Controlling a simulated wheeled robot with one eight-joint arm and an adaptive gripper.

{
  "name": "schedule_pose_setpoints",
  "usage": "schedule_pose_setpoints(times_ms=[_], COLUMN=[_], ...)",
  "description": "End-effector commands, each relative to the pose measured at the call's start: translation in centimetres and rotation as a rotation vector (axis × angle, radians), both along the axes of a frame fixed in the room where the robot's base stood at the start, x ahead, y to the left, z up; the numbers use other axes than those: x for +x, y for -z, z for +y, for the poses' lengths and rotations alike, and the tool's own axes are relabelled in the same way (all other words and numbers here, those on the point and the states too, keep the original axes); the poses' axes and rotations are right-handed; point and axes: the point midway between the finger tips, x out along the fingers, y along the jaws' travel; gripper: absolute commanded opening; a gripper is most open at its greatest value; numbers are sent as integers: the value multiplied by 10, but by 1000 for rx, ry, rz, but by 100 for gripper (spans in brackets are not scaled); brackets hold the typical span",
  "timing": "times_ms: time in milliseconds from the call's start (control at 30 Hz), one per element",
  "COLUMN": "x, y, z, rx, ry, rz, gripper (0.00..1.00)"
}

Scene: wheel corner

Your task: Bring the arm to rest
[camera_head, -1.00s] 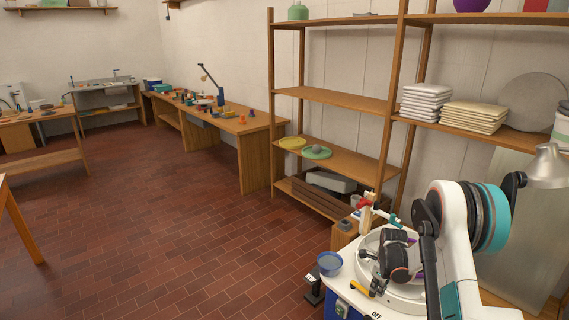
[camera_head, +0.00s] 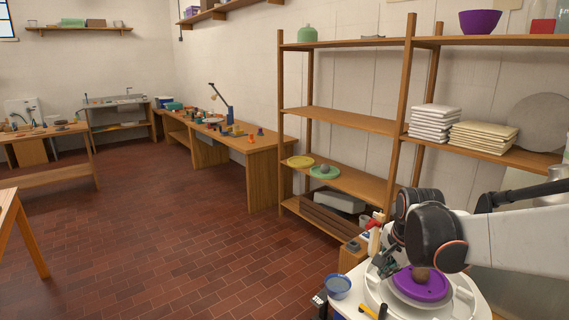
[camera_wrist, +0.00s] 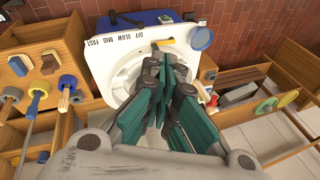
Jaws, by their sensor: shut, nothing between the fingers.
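My gripper (camera_wrist: 165,75) is shut and empty in the wrist view, its green and grey fingers together over the white basin (camera_wrist: 122,72) of the pottery wheel. In the head view my gripper (camera_head: 383,264) shows small at the left of the wheel, partly hidden behind my dark wrist joint. My arm reaches in from the right edge above the wheel. I cannot tell whether the fingers touch the basin.
A blue bowl (camera_head: 338,287) and a yellow-handled tool (camera_head: 369,311) lie at the wheel's left front. A wooden shelf (camera_head: 350,122) with plates and stacked slabs stands behind. A long workbench (camera_head: 262,148) runs along the wall. The tiled floor (camera_head: 170,235) at left is clear.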

Motion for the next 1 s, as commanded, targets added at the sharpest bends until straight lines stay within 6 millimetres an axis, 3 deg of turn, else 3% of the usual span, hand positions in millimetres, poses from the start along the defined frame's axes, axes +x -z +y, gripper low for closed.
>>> schedule_pose_setpoints(times_ms=[200, 400, 800, 1000], x=[-56, -106, -198, -222], y=[-34, -52, -52, -46], z=[19, 34, 56, 60], rx=[-101, -204, -434, -512], ry=[-248, -473, -895, -1017], rz=[-49, -94, -175, -198], gripper=[0, 0, 0, 0])
